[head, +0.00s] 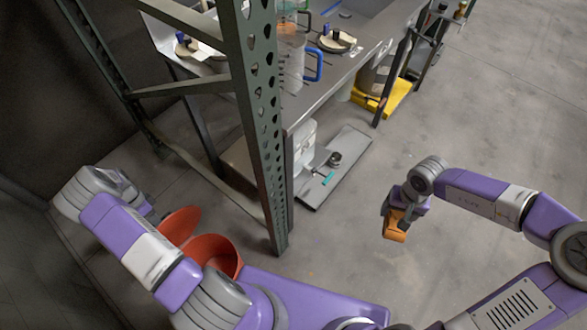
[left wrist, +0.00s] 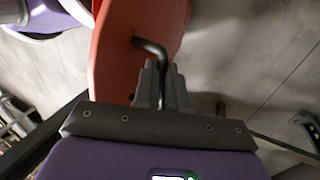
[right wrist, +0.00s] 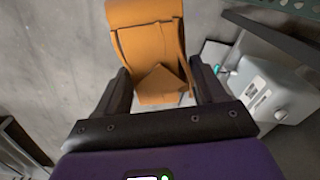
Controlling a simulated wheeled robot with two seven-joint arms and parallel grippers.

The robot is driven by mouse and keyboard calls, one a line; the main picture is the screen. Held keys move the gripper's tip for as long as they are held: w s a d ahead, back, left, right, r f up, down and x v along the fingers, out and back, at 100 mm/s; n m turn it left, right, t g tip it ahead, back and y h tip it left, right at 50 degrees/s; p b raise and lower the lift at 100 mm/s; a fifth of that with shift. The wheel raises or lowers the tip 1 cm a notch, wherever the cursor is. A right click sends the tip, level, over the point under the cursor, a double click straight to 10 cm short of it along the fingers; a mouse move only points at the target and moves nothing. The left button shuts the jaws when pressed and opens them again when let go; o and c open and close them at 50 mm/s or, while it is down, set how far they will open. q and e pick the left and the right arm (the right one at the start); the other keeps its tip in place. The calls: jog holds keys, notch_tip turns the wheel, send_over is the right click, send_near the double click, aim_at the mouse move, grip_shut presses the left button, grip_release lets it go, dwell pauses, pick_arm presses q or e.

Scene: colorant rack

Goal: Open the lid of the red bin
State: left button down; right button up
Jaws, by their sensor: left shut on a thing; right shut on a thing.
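The red bin (head: 222,254) stands on the floor at lower left in the head view, partly behind my left arm. Its red lid (head: 180,224) is raised and tilted at the bin's left side, and part of the bin's mouth shows. In the left wrist view, my left gripper (left wrist: 160,75) is shut on the black bent handle (left wrist: 152,46) of the lid (left wrist: 112,48). That gripper is mostly hidden behind my arm in the head view. My right gripper (right wrist: 160,78) is shut on an orange-brown block-like object (right wrist: 147,45), held above the floor away from the bin.
A green metal rack post (head: 262,130) stands just behind and right of the bin. A grey workbench (head: 345,72) with containers is beyond it, with a scale-like platform (head: 340,165) below. A yellow tray (head: 390,100) lies farther back. The floor at right is clear.

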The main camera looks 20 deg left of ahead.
pick_arm(q)
jog(key=shift+s+d+f, duration=0.15)
jog(key=shift+f, duration=0.1)
jog(key=c, duration=1.2)
grip_release()
pick_arm(e)
jog(key=shift+a, duration=0.1)
pick_arm(q)
jog(key=shift+r, duration=0.1)
jog(key=p+v, duration=0.3)
jog(key=v, duration=0.9)
pick_arm(e)
notch_tip(320, 180, up, 3)
jog(key=shift+r, duration=0.1)
